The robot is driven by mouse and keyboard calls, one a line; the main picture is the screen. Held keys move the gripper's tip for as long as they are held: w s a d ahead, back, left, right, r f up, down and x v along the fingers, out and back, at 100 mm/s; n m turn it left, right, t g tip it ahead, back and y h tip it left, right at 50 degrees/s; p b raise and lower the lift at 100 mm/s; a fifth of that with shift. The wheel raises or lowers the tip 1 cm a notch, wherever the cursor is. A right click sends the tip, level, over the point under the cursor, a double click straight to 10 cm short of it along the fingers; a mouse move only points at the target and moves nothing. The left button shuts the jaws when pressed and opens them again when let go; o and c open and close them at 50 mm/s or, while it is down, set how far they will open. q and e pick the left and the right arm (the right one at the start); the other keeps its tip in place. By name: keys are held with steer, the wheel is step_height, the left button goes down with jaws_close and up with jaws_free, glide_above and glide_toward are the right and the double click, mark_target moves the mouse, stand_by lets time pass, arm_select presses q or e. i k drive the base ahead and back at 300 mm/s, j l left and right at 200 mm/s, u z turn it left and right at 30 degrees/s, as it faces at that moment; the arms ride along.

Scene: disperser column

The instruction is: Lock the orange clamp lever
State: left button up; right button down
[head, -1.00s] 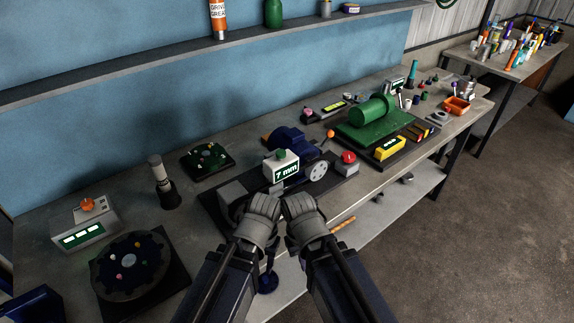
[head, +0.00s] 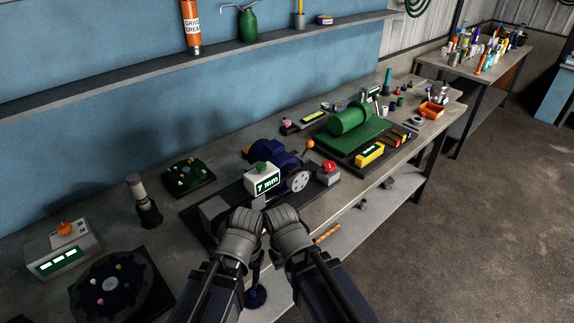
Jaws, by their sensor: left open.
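The orange clamp lever shows as an orange ball knob (head: 308,145) on a thin dark arm. It tilts up at the right end of a dark blue machine (head: 277,155) on the bench. My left gripper (head: 246,213) is open, at the front edge of the bench, below and left of the knob and apart from it. My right gripper (head: 283,215) is close beside the left one, also apart from the lever. I see it from behind, so its fingertips are hidden and I cannot tell whether it is open.
A white box reading 7 mm (head: 262,181) and a grey wheel (head: 299,181) are at the machine's front. A red button box (head: 329,172) stands right of the lever. A green motor (head: 349,118) is farther right. A shelf (head: 200,62) runs along the wall.

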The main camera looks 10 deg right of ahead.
mark_target(310, 144)
steer(key=i+l, duration=0.4)
steer(key=l, duration=0.15)
steer(key=i+l, duration=0.45)
steer(key=l, duration=0.15)
